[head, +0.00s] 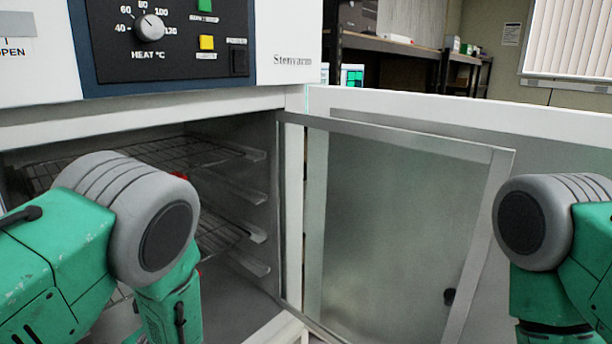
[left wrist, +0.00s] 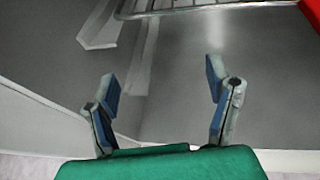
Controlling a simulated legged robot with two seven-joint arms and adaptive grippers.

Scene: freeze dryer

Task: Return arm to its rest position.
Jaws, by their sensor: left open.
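My left arm (head: 120,230) comes in from the left in the head view, in front of the open chamber of the white freeze dryer (head: 180,112). Its gripper is outside the head view. In the left wrist view my left gripper (left wrist: 163,88) is open, with its two blue-padded fingers apart and nothing between them. Grey chamber surfaces lie beyond the fingers. My right arm (head: 550,240) is at the right edge of the head view, and its gripper is out of view.
The glass inner door (head: 390,220) and white outer door (head: 560,122) stand open between my arms. Wire racks (head: 215,152) fill the chamber. A red object (left wrist: 312,10) shows at the top right corner of the left wrist view. Shelving (head: 400,45) stands behind.

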